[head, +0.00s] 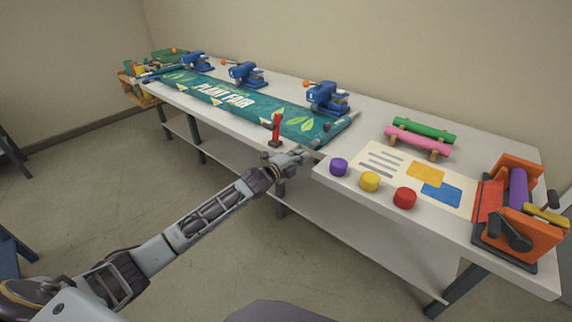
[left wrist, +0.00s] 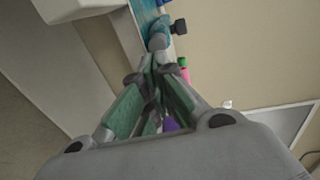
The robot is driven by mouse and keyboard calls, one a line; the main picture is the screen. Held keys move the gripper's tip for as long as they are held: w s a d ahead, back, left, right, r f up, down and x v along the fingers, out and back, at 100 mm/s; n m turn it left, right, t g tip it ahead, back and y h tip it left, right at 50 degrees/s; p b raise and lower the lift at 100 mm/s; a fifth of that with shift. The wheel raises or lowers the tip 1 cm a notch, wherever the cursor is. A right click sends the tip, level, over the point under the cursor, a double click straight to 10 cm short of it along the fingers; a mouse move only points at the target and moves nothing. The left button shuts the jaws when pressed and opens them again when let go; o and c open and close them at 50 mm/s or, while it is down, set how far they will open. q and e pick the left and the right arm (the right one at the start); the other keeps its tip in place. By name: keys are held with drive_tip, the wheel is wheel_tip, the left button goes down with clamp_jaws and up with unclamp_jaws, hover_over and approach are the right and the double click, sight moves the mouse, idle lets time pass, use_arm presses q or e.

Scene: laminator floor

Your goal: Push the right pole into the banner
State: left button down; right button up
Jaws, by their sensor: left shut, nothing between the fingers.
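The teal banner (head: 240,106) with "PLANT FAIR" lettering lies flat along the long white table. A grey pole (head: 335,132) runs along the banner's right end; how far it sits inside the banner I cannot tell. My left gripper (head: 303,155) is shut and empty at the table's front edge, close to the pole's near end. In the left wrist view, the closed fingertips (left wrist: 150,62) point at a grey rounded end (left wrist: 158,42) with the teal banner (left wrist: 147,12) beyond it. Whether they touch it I cannot tell. My right gripper is not in view.
Blue presses (head: 327,98) stand along the banner's back edge, and a red clamp (head: 276,130) stands at its front edge. Purple, yellow and red knobs (head: 370,181), pink and green rolls (head: 418,139) and an orange roller machine (head: 512,215) occupy the right side. The floor in front is clear.

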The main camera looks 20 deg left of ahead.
use_arm(q)
drive_tip(key=v, duration=0.8)
drive_tip(key=shift+p, duration=0.35)
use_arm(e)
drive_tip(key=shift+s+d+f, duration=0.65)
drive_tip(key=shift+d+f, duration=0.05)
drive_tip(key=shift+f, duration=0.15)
use_arm(q)
drive_tip(key=shift+d, duration=0.1)
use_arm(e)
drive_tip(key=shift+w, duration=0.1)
